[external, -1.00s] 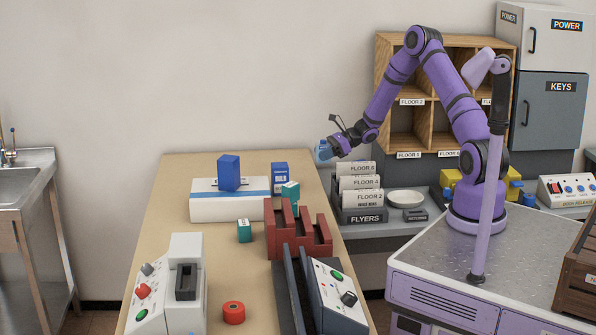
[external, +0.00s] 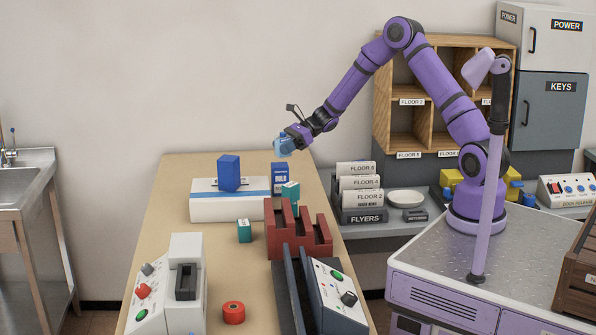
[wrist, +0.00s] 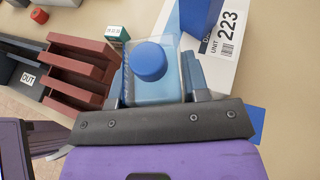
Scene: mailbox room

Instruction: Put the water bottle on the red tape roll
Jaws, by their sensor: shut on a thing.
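The water bottle (external: 283,145) is light blue and see-through, with a blue cap (wrist: 150,61) in the wrist view. My gripper (external: 293,139) is shut on it and holds it in the air above the back right part of the table. In the wrist view the bottle sits between my two fingers (wrist: 158,92). The red tape roll (external: 233,312) lies flat at the table's front, well away from my gripper. Its top is bare.
The table (external: 180,215) carries a white box with a blue stripe (external: 215,207), blue boxes, small teal boxes (external: 244,231), a red slotted rack (external: 290,240), dark upright plates (external: 288,290) and a grey-white machine (external: 180,285). Bare tabletop surrounds the tape roll's back side.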

